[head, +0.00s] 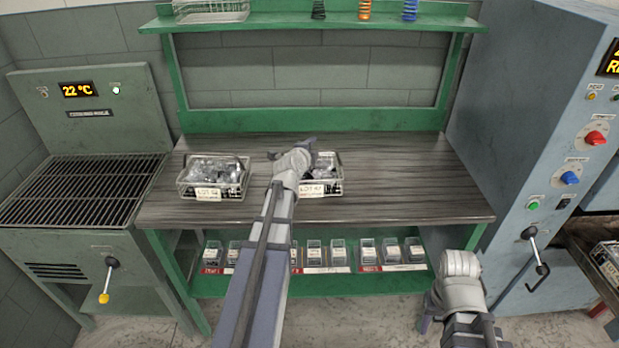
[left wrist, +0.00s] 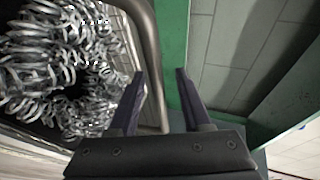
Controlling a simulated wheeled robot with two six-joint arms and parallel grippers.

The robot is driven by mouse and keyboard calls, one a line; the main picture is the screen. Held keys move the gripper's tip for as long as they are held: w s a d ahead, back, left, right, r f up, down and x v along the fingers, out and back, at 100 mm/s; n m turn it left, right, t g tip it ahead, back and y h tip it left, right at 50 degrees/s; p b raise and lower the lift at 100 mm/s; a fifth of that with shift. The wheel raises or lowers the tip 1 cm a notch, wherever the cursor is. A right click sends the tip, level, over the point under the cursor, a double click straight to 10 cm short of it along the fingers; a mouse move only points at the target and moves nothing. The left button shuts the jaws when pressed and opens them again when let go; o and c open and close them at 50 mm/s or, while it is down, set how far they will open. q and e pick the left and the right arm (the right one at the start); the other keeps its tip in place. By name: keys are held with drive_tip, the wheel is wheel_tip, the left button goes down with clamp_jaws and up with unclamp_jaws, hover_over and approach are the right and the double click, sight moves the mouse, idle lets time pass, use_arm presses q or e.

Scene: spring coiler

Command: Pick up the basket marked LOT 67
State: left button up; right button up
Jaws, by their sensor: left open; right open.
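Two wire baskets of metal springs stand on the workbench (head: 400,180). The right basket (head: 335,187) has a small tag that appears to read LOT 67; my left arm hides its left part. The left basket (head: 240,188) has a tag too small to read surely. My left gripper (head: 289,149) is open at the right basket's upper left. In the left wrist view, the open fingers (left wrist: 160,76) point at a basket's bent metal handle (left wrist: 151,45), which runs down between them. Coiled springs (left wrist: 60,75) fill that basket. My right gripper (head: 428,322) is open, low in front of the bench, partly hidden.
A grille-topped machine (head: 80,185) showing 22 °C stands left. A grey-blue cabinet (head: 530,130) with knobs and a lever stands right. Small bins (head: 314,250) line the lower shelf. The bench right of the baskets is clear.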

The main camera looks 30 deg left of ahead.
use_arm(q)
drive_tip(key=shift+c, duration=0.4)
clamp_jaws()
idle(1.0)
